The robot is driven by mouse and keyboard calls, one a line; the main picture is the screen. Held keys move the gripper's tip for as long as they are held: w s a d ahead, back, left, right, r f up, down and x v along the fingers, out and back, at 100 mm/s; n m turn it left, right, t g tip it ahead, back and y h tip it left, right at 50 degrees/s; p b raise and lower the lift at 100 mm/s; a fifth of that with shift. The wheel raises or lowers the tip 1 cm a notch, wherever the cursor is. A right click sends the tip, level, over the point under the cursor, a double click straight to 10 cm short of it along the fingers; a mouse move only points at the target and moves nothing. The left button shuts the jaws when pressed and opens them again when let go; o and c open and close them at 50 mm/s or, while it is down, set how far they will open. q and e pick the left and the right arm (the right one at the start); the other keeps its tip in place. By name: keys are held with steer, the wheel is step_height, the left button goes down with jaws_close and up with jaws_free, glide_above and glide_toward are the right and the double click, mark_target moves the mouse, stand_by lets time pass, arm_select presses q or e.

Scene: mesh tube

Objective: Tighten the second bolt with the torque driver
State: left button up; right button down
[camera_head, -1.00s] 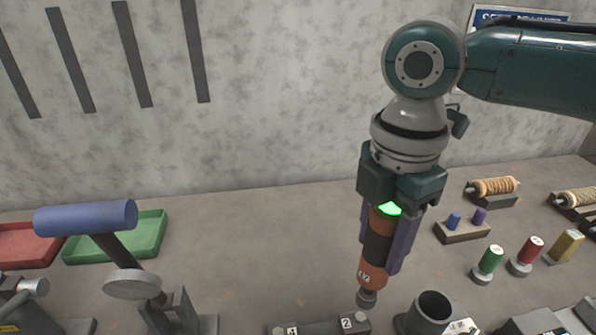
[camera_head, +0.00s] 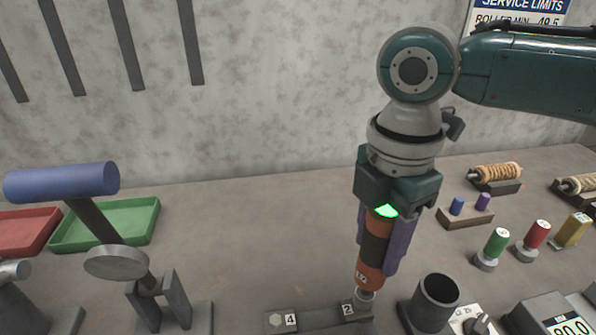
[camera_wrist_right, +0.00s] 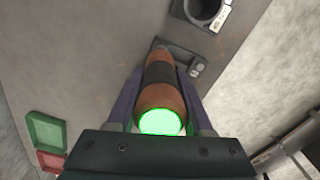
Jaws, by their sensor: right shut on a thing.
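My right gripper (camera_head: 385,232) is shut on the torque driver (camera_head: 374,246), an orange and black tool with a glowing green top, labelled 12. The driver stands nearly upright with its tip down at the end of the bolt block (camera_head: 322,319) marked 2. The tip appears to touch there; the second bolt is hidden under it. In the right wrist view the driver (camera_wrist_right: 160,92) points at the block (camera_wrist_right: 195,66) between the purple fingers. My left gripper is not in view.
A dark cylindrical holder (camera_head: 432,302) stands just right of the block. Green (camera_head: 497,243), red (camera_head: 537,235) and yellow (camera_head: 572,230) pieces stand further right. A blue-topped lever stand (camera_head: 62,182) is at left, before green (camera_head: 135,205) and red (camera_head: 25,232) trays. The middle bench is clear.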

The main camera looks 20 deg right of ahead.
steer(key=shift+r+p, duration=0.1)
steer(key=shift+p, duration=0.5)
stand_by(0.7)
stand_by(0.6)
steer(key=shift+f, duration=0.6)
stand_by(0.3)
stand_by(0.9)
steer(key=shift+f+p, duration=0.3)
steer(key=shift+p, duration=0.4)
stand_by(0.6)
steer(key=shift+r, duration=0.1)
